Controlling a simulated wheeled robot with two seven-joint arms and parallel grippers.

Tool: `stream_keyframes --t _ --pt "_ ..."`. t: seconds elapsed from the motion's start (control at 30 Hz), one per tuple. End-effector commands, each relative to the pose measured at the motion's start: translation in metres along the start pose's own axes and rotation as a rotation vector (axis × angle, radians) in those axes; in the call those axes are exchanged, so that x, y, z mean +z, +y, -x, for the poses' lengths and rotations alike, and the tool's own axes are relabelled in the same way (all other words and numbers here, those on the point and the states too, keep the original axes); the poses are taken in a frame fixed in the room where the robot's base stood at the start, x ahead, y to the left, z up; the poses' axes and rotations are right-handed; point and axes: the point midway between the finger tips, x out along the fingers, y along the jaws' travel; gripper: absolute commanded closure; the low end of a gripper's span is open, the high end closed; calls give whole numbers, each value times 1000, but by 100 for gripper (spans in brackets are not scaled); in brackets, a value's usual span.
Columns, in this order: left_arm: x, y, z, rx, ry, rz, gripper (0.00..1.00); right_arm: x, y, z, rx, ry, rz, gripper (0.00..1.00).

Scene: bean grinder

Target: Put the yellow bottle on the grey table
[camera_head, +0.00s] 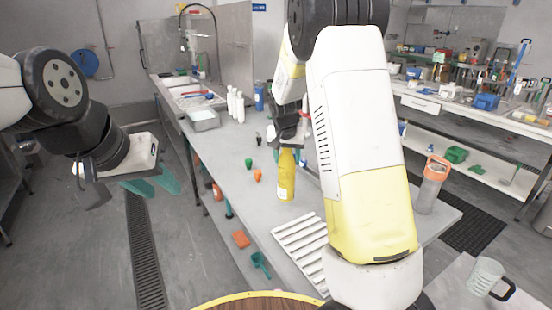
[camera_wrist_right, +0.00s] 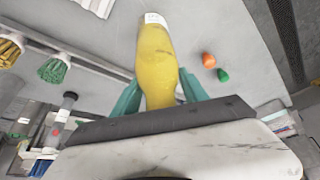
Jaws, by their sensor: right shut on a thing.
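The yellow bottle (camera_head: 286,178) is upright at the grey table (camera_head: 240,165) in the head view, left of my right forearm. I cannot tell whether its base touches the tabletop. My right gripper (camera_head: 288,143) is above it, shut on its upper part; my arm hides some of the gripper. In the right wrist view the bottle (camera_wrist_right: 157,62) sits between the green fingers (camera_wrist_right: 158,95). My left gripper (camera_head: 150,184) hangs over the floor left of the table, its green fingers apart and empty.
A green and an orange small item (camera_head: 257,174) stand left of the bottle. White bottles (camera_head: 236,105) and a blue one stand farther back. A white slatted rack (camera_head: 300,245) lies in front. An orange-topped container (camera_head: 432,185) stands right. Bare tabletop lies left of the bottle.

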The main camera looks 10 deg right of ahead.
Motion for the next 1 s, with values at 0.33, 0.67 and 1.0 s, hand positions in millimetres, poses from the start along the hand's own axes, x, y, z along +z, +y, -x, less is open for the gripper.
stream_keyframes --t 0.33,0.67,1.0 --pt "0 0 0 0 0 0 64 -31 -16 -17 0 2 0 100" --pt "0 0 0 0 0 0 64 -18 -17 -50 -1 2 0 100" --pt "0 0 0 0 0 0 64 -16 -17 -53 0 1 0 43"
